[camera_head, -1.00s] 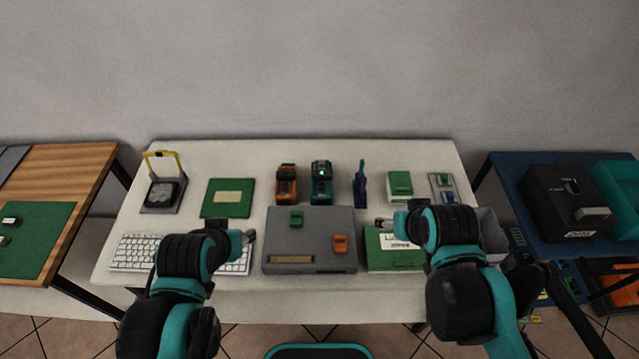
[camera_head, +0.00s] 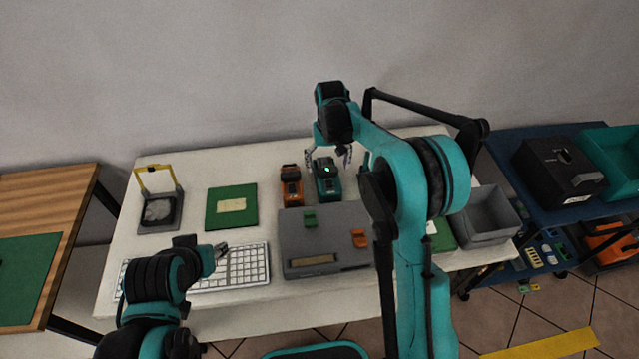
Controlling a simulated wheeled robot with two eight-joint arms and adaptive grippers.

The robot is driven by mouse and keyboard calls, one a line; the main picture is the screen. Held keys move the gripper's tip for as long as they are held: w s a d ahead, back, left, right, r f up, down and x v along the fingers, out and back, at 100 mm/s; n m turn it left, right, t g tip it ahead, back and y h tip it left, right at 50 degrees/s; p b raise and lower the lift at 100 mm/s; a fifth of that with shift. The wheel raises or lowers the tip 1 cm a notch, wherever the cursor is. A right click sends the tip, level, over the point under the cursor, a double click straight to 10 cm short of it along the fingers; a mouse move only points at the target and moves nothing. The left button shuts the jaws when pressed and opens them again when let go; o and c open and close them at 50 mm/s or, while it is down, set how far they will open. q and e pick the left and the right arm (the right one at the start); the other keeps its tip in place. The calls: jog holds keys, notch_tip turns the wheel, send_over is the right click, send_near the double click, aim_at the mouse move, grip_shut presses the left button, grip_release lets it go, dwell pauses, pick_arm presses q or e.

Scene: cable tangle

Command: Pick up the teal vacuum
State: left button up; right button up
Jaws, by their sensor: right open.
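The teal vacuum is most likely the teal and black device (camera_head: 327,184) with a small green light, standing at the back middle of the white table. My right gripper (camera_head: 328,160) is open, with its fingers pointing down above and around the top of this device. I cannot tell whether the fingers touch it. My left gripper (camera_head: 222,250) is low over the keyboard at the front left; its jaws are too small to read.
An orange device (camera_head: 290,186) stands close to the left of the teal one. A grey box (camera_head: 300,262) lies in front. A green board (camera_head: 231,207), a keyboard (camera_head: 240,268) and a grey bin (camera_head: 488,216) also occupy the table.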

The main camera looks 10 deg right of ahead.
aim_at(328, 178)
jog(key=shift+w+f, duration=0.15)
jog(key=shift+f, duration=0.35)
jog(key=shift+f+b, duration=0.45)
jog(key=shift+f, duration=0.5)
notch_tip(328, 178, down, 6)
jog(key=b, duration=0.2)
jog(key=shift+r+b, duration=0.2)
jog(key=shift+b, duration=0.15)
jog(key=shift+r, duration=0.15)
jog(key=c, duration=1.5)
notch_tip(328, 178, up, 10)
jog(key=p, duration=0.4)
